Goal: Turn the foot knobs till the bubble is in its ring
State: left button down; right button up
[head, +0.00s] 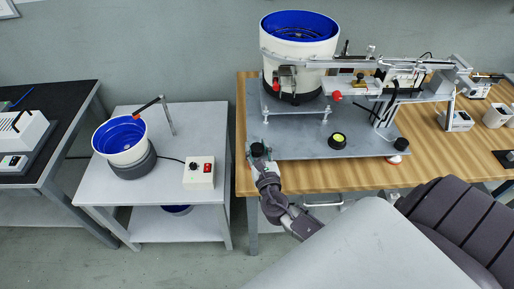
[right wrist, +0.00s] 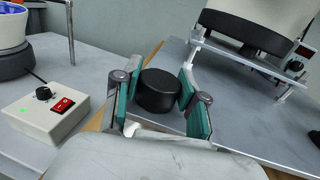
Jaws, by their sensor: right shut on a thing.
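A grey metal base plate (head: 300,147) carries the bowl feeder on the wooden bench. A round bubble level with a yellow-green face (head: 338,140) and black rim sits on its front part; the bubble is too small to place against its ring. A black foot knob (head: 257,149) is at the plate's front left corner, and another black knob (head: 401,144) at the front right. My right gripper (head: 261,160) is at the front left knob. In the right wrist view its green-padded fingers stand either side of this black knob (right wrist: 158,92), shut on it. My left gripper is not in view.
The white feeder bowl with blue inside (head: 299,38) and a long rail (head: 350,63) stand over the plate. To the left, a grey table (head: 150,180) holds a smaller blue bowl (head: 119,138) and a switch box (head: 199,173). The bench's front strip (head: 330,178) is clear.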

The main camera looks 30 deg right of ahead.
jog(key=shift+m+g+h, duration=0.3)
jog(key=shift+m+h, duration=0.2)
jog(key=shift+h, duration=0.1)
jog(key=shift+a+m+g+h, duration=0.1)
jog(key=shift+m+g+h, duration=0.45)
jog(key=shift+h, duration=0.35)
jog(key=shift+w+m+g+h, duration=0.1)
jog(key=shift+m+g+h, duration=0.55)
jog(key=shift+m+h, duration=0.35)
jog(key=shift+m+g+h+b, duration=1.05)
jog(key=shift+m+g+h, duration=1.4)
jog(key=shift+g, duration=0.65)
jog(key=o, duration=1.2)
jog(key=shift+c, duration=0.2)
